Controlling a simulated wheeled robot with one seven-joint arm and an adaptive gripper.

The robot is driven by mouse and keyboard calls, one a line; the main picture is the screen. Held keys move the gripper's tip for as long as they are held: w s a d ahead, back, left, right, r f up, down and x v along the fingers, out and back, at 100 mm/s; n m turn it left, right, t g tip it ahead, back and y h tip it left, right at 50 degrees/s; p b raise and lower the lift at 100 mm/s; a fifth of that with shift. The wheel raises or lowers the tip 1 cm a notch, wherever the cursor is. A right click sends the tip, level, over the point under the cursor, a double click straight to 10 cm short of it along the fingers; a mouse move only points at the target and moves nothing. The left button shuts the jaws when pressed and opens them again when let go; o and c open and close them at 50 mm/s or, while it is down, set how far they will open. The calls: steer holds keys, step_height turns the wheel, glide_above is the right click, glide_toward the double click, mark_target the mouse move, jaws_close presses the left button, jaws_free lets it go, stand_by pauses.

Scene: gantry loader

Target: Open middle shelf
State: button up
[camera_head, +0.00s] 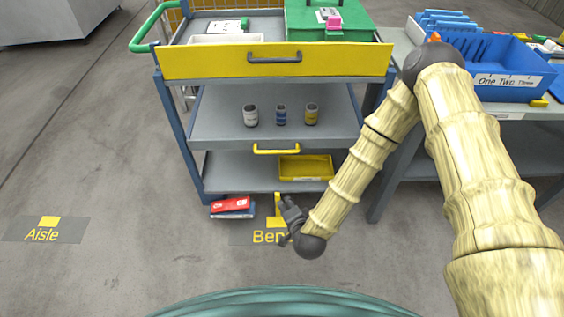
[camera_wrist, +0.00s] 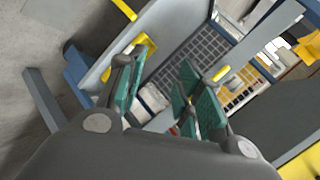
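The cart's middle shelf (camera_head: 228,120) is a grey panel with a yellow handle (camera_head: 276,149) on its front edge. It carries three small cups: a grey one (camera_head: 250,116), a blue one (camera_head: 281,115) and a yellow-banded one (camera_head: 311,115). My gripper (camera_head: 284,212) is low in front of the cart, below the handle and apart from it. In the wrist view my gripper (camera_wrist: 163,88) shows its teal-padded fingers spread, with no object held between them. Yellow parts (camera_wrist: 142,48) show beyond the left finger; I cannot tell whether they include the handle.
The top drawer has a yellow front (camera_head: 220,62) with a dark handle. The bottom shelf (camera_head: 235,172) holds a yellow tray (camera_head: 305,167). A grey bench (camera_head: 520,112) with blue bins stands right. Floor at left is clear.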

mark_target(283, 152)
steer(key=w+r+m+t+h+b, duration=0.1)
steer(key=w+m, duration=0.1)
steer(key=w, duration=0.5)
steer(key=w+a+r+m+t+h+b, duration=0.1)
steer(key=w+m+t, duration=0.1)
steer(key=w, duration=0.5)
steer(key=w+r+m+t+b, duration=0.1)
steer(key=w+m, duration=0.2)
steer(key=w, duration=0.5)
steer(key=shift+w+a+r+t+h+b, duration=0.1)
steer(key=shift+a+r+t+h+b, duration=0.05)
steer(key=shift+r+t+h+b, duration=0.2)
jaws_close()
